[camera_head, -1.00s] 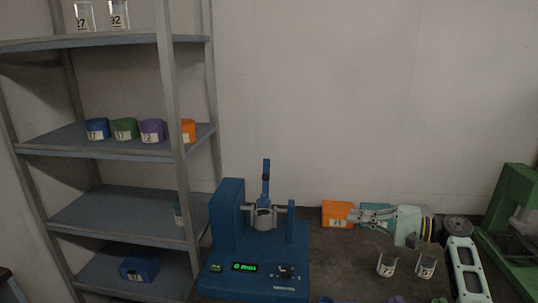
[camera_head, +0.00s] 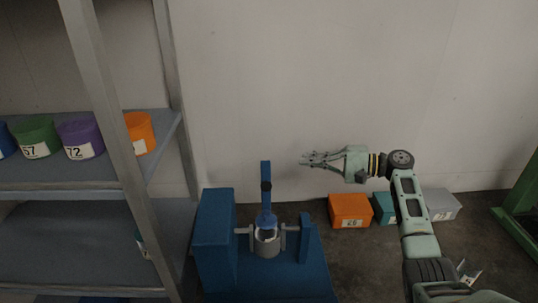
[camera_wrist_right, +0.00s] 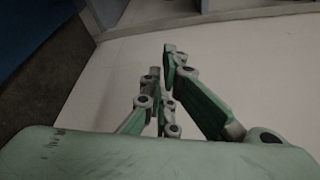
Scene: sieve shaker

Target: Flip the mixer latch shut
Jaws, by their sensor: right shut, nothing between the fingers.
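My right gripper (camera_head: 308,160) is shut and empty, in the air to the right of the latch and a little higher in the picture, pointing left. In the right wrist view its fingers (camera_wrist_right: 163,80) are together with nothing between them. My left gripper is not in view.
An orange box (camera_head: 350,210), a teal box (camera_head: 384,206) and a grey box (camera_head: 441,203) stand along the wall below my right arm. A metal shelf (camera_head: 95,180) with coloured containers is at left. A green machine (camera_head: 518,210) stands at far right.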

